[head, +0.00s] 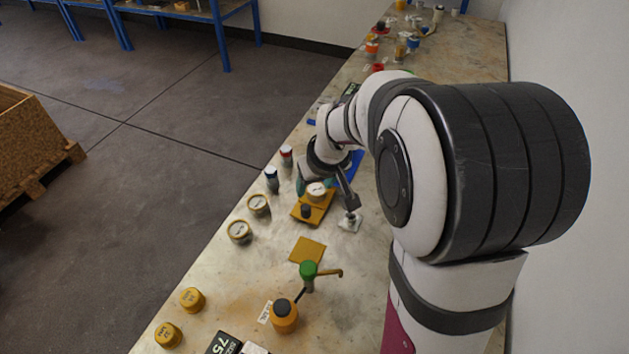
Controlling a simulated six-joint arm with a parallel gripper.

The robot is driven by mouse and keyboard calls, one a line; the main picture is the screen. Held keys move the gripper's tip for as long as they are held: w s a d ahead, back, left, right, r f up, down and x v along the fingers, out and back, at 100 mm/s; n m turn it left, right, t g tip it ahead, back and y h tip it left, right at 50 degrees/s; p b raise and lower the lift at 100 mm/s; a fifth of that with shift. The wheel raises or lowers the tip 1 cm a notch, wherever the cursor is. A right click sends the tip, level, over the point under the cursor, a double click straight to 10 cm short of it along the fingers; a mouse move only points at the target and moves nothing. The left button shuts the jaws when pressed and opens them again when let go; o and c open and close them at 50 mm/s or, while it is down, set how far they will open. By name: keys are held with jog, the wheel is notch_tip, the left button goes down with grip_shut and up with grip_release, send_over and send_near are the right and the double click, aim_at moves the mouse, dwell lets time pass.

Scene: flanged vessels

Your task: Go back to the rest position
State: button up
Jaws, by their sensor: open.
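My arm reaches from the right over the table (235,290), its big joint filling the right of the head view. My gripper (345,188) points down near the middle of the table and is open, with its jaws partly hidden by the wrist. Beside and below it is a yellow base plate (322,213) carrying a white-faced gauge (317,190) and a small dark knob. A small white piece (350,222) lies on the table just below the visible dark finger. I see nothing held, though the view of the jaws is poor.
Two yellow-rimmed gauges (240,231), yellow caps (192,299), a flat yellow plate (307,250), a green-topped valve (309,270) and a yellow vessel (284,316) stand nearer. Several small vessels (372,43) stand at the far end. A wall (570,60) borders the right side.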

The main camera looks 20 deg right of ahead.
dwell(0.3)
jog(key=s+a+r+m+g, duration=0.1)
jog(key=s+a+m, duration=0.1)
jog(key=s, duration=0.7)
jog(key=s+a+r+m+g+y, duration=0.1)
jog(key=s+a+g, duration=0.1)
jog(key=s+a, duration=0.3)
jog(key=s+a+r+m+g, duration=0.1)
jog(key=s+a+r+m, duration=0.1)
jog(key=s, duration=1.1)
jog(key=shift+s+a+m+g+y, duration=0.3)
jog(key=shift+a+y, duration=0.1)
jog(key=shift+a, duration=0.5)
